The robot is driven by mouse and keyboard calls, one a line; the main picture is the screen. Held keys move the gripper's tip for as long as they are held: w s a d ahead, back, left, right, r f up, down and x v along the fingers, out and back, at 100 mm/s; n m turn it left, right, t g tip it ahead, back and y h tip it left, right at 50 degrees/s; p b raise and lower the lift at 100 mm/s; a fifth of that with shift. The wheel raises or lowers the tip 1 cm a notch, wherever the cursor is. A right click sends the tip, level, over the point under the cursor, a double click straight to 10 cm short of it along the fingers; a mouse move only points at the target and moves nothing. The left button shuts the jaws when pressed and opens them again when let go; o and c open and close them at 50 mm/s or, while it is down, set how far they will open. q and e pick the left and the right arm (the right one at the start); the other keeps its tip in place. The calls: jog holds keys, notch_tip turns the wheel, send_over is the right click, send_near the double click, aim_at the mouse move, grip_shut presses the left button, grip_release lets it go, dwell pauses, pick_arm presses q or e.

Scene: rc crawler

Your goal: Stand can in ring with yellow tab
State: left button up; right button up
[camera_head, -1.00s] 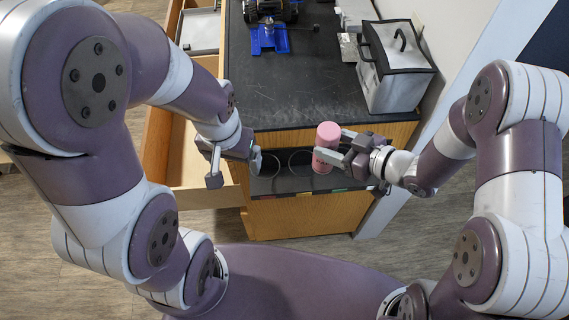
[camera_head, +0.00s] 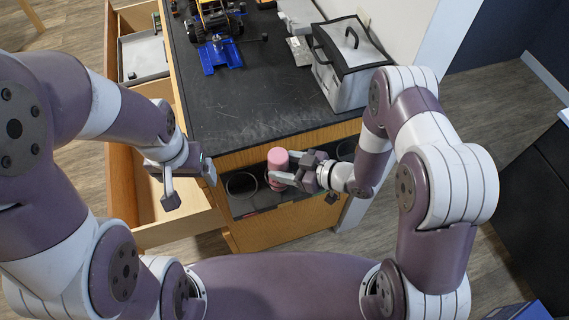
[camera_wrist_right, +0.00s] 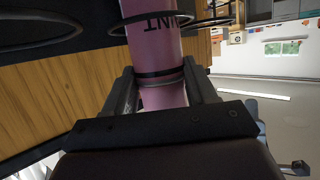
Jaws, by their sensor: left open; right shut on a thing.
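In the right wrist view the can (camera_wrist_right: 155,45) sits between both fingers, with dark lettering and a dark band. A thin black ring (camera_wrist_right: 113,32) crosses the can there; I cannot tell whether the can is seated in it. An empty ring (camera_head: 242,184) lies left of the can, and another ring (camera_head: 346,149) is partly hidden right of the gripper. The yellow tab is not discernible. My left gripper (camera_head: 188,190) is open and empty.
An open wooden drawer (camera_head: 180,226) lies below my left gripper. A grey lidded box (camera_head: 342,85) stands at the counter's right side. A crawler vehicle (camera_head: 216,18) and a blue part (camera_head: 220,55) are at the back. The middle of the counter (camera_head: 245,105) is clear.

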jog(key=shift+d+f, duration=0.1)
jog(key=shift+f, duration=0.1)
jog(key=shift+w+a+f+b, duration=0.15)
jog(key=shift+a+f+b, duration=0.1)
jog(key=shift+f+b, duration=0.25)
jog(key=o, duration=0.9)
jog(key=shift+r, duration=0.1)
jog(key=shift+d, duration=0.15)
